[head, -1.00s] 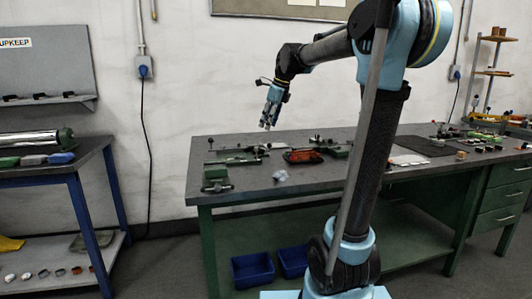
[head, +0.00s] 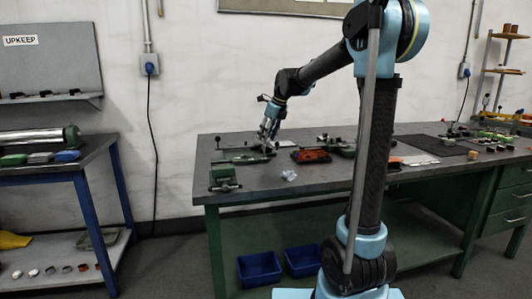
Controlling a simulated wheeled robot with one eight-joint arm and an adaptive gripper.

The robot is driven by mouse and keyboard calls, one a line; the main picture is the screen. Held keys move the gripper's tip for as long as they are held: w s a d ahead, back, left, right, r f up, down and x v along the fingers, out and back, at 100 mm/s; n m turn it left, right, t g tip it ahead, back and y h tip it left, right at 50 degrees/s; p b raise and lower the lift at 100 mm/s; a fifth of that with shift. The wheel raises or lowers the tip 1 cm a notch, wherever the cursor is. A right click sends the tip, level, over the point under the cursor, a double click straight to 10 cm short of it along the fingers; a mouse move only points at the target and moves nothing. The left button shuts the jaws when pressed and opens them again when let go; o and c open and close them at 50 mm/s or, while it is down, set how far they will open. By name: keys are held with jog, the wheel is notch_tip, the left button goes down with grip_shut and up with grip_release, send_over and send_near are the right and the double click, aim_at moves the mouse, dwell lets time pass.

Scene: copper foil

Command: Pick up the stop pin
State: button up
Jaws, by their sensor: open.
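My gripper (head: 267,146) points down at the far left part of the grey workbench (head: 330,178). It is open, and its fingertips are close above or beside a green and metal fixture (head: 245,158). I cannot make out the stop pin for sure at this size. Small dark-knobbed pieces stand on the bench near the fixture, one of them (head: 218,141) to the left of my gripper. My fingers may hide small parts behind them.
A green vise-like block (head: 223,177) stands at the bench's left edge. A red-orange tray (head: 311,155) lies right of my gripper. A crumpled pale piece (head: 289,175) lies near the front. Blue bins (head: 259,268) sit below. The front middle of the bench is clear.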

aim_at(264, 145)
jog(key=shift+d+x, duration=0.2)
jog(key=shift+x, duration=3.1)
jog(key=shift+s, duration=0.1)
grip_shut()
